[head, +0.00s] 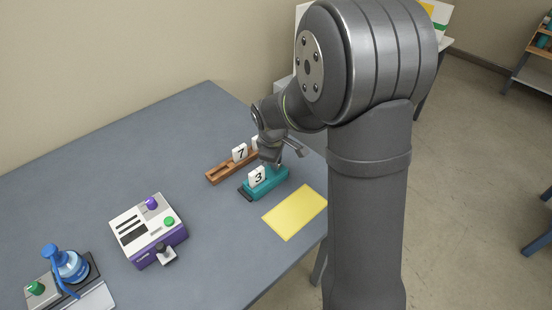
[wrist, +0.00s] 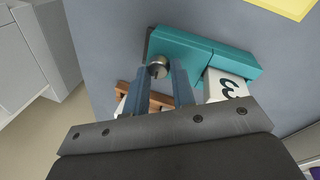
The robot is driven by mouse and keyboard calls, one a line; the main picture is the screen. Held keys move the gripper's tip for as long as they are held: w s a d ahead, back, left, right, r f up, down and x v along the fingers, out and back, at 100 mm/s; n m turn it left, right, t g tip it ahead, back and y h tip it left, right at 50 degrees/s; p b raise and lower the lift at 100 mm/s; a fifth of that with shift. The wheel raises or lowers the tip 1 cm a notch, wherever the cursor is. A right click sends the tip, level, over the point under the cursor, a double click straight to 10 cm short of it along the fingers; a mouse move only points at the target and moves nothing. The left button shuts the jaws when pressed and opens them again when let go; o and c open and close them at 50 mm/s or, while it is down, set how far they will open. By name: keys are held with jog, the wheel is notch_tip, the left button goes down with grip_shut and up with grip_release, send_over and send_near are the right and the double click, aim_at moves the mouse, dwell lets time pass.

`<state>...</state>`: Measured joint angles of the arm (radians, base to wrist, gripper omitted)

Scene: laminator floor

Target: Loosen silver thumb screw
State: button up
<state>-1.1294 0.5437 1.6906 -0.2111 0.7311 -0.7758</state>
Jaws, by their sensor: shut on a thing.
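The silver thumb screw (wrist: 158,66) shows in the wrist view as a small round metal knob at one end of a teal block (wrist: 195,47). The fingers of my gripper (wrist: 163,75) are shut on it, one on each side. In the head view the teal block (head: 272,186) lies on the table, and my gripper (head: 272,160) is over its far end; the screw is hidden there. A white tile marked 3 (head: 257,176) stands at the block, and the tile also shows in the wrist view (wrist: 226,86).
A brown wooden rack (head: 222,172) with a tile marked 7 (head: 240,152) lies just behind the block. A yellow sheet (head: 296,212) lies in front. A white and purple device (head: 150,230) and a blue device (head: 70,264) stand to the left. The grey table (head: 100,160) is clear at the back left.

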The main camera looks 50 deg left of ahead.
dwell(0.4)
jog(key=o, duration=1)
jog(key=v, duration=1.7)
jog(key=shift+s+r, duration=0.15)
jog(key=shift+s, duration=0.05)
jog(key=x, duration=1.7)
jog(key=shift+w+f, duration=0.2)
